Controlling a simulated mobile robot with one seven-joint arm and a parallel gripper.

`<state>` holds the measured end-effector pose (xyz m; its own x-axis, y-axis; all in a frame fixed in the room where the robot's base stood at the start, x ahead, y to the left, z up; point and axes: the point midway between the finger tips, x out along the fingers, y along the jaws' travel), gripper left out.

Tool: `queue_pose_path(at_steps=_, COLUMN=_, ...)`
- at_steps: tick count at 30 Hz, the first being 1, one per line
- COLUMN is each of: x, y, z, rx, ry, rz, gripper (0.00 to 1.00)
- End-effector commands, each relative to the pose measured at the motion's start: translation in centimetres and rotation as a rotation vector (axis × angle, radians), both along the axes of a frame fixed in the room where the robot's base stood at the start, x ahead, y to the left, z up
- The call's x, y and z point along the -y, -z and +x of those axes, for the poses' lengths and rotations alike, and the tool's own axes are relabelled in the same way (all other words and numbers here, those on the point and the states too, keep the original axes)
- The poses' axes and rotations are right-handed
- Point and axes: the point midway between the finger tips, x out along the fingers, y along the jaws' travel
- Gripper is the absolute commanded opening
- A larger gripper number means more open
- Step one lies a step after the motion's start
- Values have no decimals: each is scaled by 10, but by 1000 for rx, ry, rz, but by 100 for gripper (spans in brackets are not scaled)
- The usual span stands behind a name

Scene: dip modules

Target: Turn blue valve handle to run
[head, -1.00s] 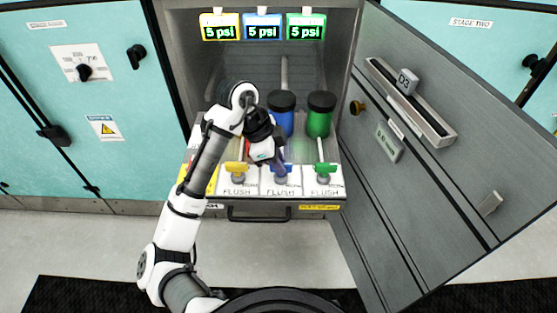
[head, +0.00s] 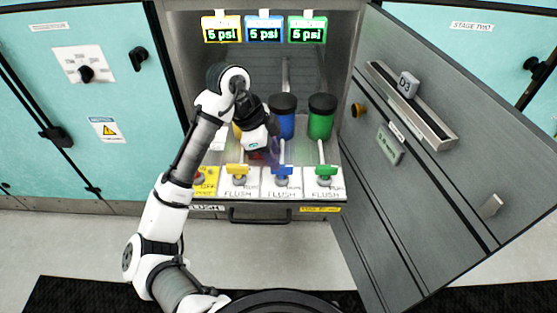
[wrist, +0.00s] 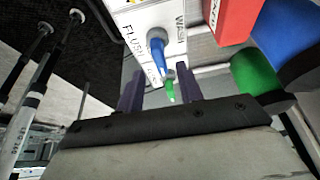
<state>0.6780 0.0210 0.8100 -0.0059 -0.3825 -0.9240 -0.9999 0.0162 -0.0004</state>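The blue valve handle (head: 283,172) sits on a white panel labelled FLUSH, between the yellow valve handle (head: 237,170) and the green valve handle (head: 325,171). In the wrist view the blue handle (wrist: 157,42) is beyond the fingertips, with the green handle (wrist: 170,91) past it, between the fingers. My gripper (head: 268,155) is just behind and left of the blue handle in the head view. Its two purple fingers are apart in the wrist view (wrist: 158,88), with nothing held between them. I see no contact with the blue handle. The run marking is not readable.
Blue (head: 282,118) and green (head: 321,118) canisters with black lids stand behind the valves. Three displays (head: 264,30) reading 5 psi hang above. An open grey door (head: 440,190) bounds the right. A drawer handle (head: 259,215) is below the panel.

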Motion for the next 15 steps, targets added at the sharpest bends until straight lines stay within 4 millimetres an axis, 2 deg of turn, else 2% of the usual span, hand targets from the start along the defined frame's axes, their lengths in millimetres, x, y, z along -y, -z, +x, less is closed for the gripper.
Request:
queue_pose_path(at_steps=1, x=-6, y=-14, z=1, rx=4, ry=-4, rz=5, gripper=36)
queue_pose_path(at_steps=6, x=-21, y=-49, z=1, rx=3, ry=-4, rz=4, gripper=36)
queue_pose_path(at_steps=9, x=-27, y=-66, z=1, rx=2, ry=-2, rz=4, gripper=36)
queue_pose_path(at_steps=15, x=-36, y=-86, z=1, rx=1, ry=-1, rz=1, gripper=36)
